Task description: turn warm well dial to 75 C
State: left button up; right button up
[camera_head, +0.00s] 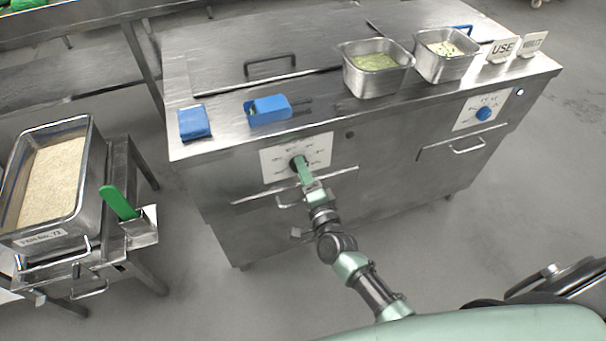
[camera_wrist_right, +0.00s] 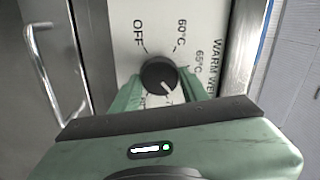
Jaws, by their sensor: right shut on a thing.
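The black warm well dial (camera_wrist_right: 157,73) sits on a white label plate (camera_head: 318,150) on the front of the steel counter. My right gripper (camera_head: 301,166) is shut on the dial, with its green fingers on either side in the wrist view (camera_wrist_right: 157,88). The dial's white pointer line aims to the lower right. The OFF, 60°C and 65°C marks are readable; a label starting with 7 and another by the left finger are partly hidden. I cannot tell which mark the pointer meets. My left gripper is not in view.
Two steel pans (camera_head: 378,83) (camera_head: 446,56), a blue block (camera_head: 195,122) and a blue holder (camera_head: 268,110) stand on the counter (camera_head: 330,113). A rice pan (camera_head: 92,180) is at left. A bar handle (camera_wrist_right: 52,75) is near the dial.

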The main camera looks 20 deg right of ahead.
jog(key=shift+f+m+b, duration=0.1)
jog(key=shift+m+b, duration=0.75)
jog(key=shift+m, duration=1.45)
jog(key=o, duration=1.4)
jog(key=s, duration=0.8)
jog(key=shift+d, duration=0.1)
jog(key=shift+w, duration=0.1)
